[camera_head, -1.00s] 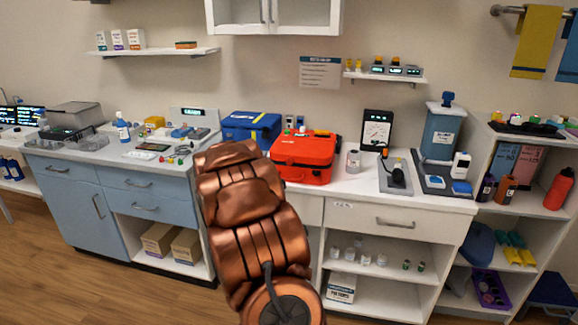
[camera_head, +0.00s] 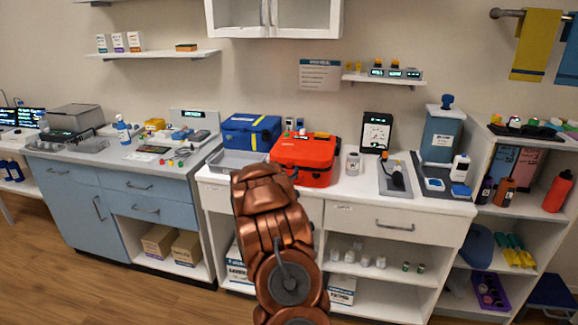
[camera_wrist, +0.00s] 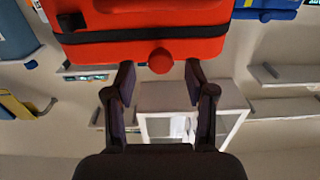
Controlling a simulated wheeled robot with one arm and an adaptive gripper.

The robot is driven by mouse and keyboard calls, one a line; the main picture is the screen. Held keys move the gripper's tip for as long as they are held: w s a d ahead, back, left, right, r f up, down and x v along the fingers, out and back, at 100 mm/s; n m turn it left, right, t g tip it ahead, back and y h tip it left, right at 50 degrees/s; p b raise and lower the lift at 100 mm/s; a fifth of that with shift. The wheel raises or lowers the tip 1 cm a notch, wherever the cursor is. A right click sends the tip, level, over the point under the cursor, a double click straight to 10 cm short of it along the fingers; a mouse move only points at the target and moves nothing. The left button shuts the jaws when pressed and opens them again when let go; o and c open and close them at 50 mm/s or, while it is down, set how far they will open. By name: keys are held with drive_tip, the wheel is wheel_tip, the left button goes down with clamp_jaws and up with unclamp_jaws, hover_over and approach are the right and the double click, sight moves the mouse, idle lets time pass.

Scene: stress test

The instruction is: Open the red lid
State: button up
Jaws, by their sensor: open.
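A red case (camera_head: 305,172) stands shut on the white counter in the head view, with its red lid (camera_head: 313,147) on top. In the wrist view, which looks upside down, the red lid (camera_wrist: 105,52) lies beyond a black seam (camera_wrist: 120,34). A round red knob (camera_wrist: 160,62) sticks out from the lid. My gripper (camera_wrist: 159,76) is open, with its fingertips to either side of the knob and nothing held between them. Contact with the lid cannot be told. In the head view my copper arm hides the gripper.
A grey tray (camera_head: 228,163) lies left of the case, and a blue case (camera_head: 252,131) stands behind the tray. A white jar (camera_head: 353,164) stands close to the right. A wall cabinet (camera_head: 277,17) and a shelf (camera_head: 383,79) are above.

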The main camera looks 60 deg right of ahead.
drive_tip(key=shift+p+x, duration=0.3)
drive_tip(key=shift+x, duration=1.15)
drive_tip(key=shift+c, duration=0.2)
clamp_jaws()
